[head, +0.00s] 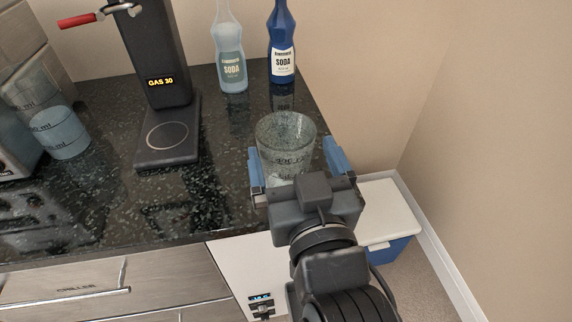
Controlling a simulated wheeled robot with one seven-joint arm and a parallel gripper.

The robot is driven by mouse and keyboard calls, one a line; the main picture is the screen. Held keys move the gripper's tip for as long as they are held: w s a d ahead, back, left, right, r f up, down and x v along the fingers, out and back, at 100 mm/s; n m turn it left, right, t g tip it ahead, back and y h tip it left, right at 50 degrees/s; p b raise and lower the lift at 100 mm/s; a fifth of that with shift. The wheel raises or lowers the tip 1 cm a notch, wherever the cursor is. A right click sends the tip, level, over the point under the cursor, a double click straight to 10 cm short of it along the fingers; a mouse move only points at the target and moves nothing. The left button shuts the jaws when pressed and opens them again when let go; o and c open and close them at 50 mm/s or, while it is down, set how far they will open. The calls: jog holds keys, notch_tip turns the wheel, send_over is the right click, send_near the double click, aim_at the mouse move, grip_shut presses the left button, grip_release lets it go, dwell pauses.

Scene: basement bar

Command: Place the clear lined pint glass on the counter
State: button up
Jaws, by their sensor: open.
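The clear lined pint glass (285,138) stands upright on the dark speckled counter (215,190), near its right end. Dark measuring lines and figures show on its side. My gripper (296,160) is open, with one blue-padded finger to the left of the glass and the other to its right. Gaps seem to show between the fingers and the glass. The lower part of the glass is partly hidden by my gripper, so I cannot see its base clearly.
A pale soda bottle (231,60) and a blue soda bottle (282,50) stand behind the glass. A black machine marked GAS 30 (160,80) stands to the left, with a blue-filled measuring cup (60,135) further left. A cooler (390,215) sits below, right of the counter.

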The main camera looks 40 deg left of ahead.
aim_at(280, 119)
jog(key=x, duration=0.4)
jog(key=shift+a+p, duration=0.35)
jog(key=shift+p, duration=0.05)
jog(key=c, duration=1.5)
jog(key=shift+c, duration=1)
jog(key=shift+r, duration=0.15)
